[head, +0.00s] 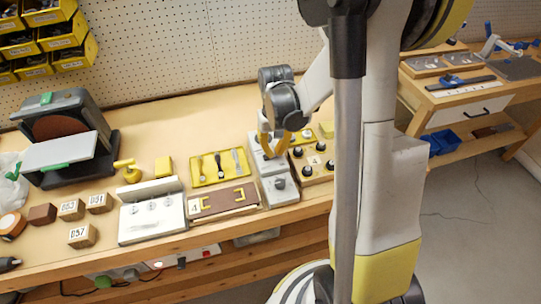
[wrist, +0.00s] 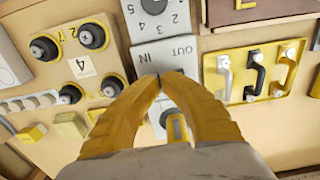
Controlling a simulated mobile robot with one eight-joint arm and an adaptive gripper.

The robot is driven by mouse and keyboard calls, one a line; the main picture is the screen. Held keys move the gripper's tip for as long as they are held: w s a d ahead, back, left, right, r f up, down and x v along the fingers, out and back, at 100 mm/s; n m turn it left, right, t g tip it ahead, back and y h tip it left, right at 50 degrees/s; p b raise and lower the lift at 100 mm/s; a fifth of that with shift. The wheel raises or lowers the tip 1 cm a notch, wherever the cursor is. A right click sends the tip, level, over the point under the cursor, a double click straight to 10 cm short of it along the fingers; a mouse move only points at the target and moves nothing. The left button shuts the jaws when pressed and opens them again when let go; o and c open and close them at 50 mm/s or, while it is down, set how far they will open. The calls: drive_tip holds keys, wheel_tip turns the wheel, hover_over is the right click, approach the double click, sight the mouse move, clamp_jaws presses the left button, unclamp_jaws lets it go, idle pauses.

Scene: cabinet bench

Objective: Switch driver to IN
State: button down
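The driver unit is a pale grey box (head: 274,168) on the bench; the wrist view shows its face with IN and OUT printed on it (wrist: 166,53). IN is left of OUT in that view. My gripper (head: 272,152) is over this box. Its yellow fingers bow outward and their dark tips come together just below the lettering in the wrist view (wrist: 158,77). A yellow-and-grey cylindrical part (wrist: 177,127) shows between the fingers. The fingers hide the middle of the face, so I cannot see the switch position or anything held.
A numbered dial (wrist: 154,5) is on the neighbouring grey panel. A wooden block with black knobs (head: 312,160) stands right of the box.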

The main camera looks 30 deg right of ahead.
drive_tip(key=shift+f, duration=0.3)
drive_tip(key=shift+r+p, duration=2.35)
drive_tip(key=shift+r, duration=1.2)
